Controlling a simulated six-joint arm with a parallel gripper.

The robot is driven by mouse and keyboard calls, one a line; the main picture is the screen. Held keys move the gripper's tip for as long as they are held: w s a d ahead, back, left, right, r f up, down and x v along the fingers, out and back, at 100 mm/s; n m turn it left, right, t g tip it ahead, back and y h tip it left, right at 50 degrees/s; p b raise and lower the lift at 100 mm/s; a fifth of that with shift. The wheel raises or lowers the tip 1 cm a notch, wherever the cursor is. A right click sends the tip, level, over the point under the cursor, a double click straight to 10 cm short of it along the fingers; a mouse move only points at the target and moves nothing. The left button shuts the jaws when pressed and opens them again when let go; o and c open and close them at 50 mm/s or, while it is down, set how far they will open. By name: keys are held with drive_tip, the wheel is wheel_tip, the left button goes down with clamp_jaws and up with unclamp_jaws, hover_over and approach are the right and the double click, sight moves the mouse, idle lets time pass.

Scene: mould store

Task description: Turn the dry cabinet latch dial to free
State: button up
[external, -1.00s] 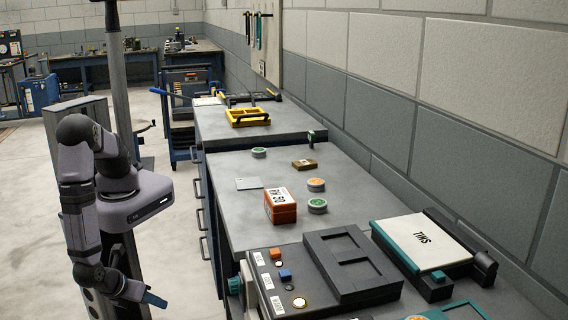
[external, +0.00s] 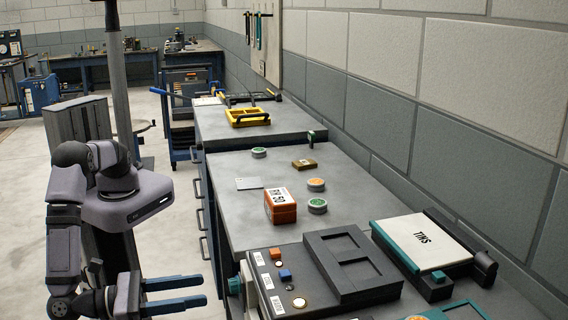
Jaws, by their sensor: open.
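My gripper (external: 203,290) is at the lower left, open and empty, with two blue fingers pointing right. It is left of the bench front, apart from everything on it. A dark unit (external: 284,284) with white labels, an orange block and a blue block stands at the near end of the bench. A small teal part (external: 235,285) shows on its left side, close to the right of my fingertips. I cannot tell whether this is the latch dial, and no dial setting can be read.
A dark tray (external: 386,287) with two recesses and a teal-edged TINS box (external: 424,245) stand at right. An orange box (external: 280,206) and several round tins (external: 317,205) sit on the bench (external: 232,222). Drawer handles (external: 205,248) stick out along its front. A wall closes the right side.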

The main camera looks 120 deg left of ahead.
drive_tip(key=p+x, duration=0.1)
drive_tip(key=x, duration=0.6)
drive_tip(key=shift+f, duration=0.1)
drive_tip(key=c, duration=1)
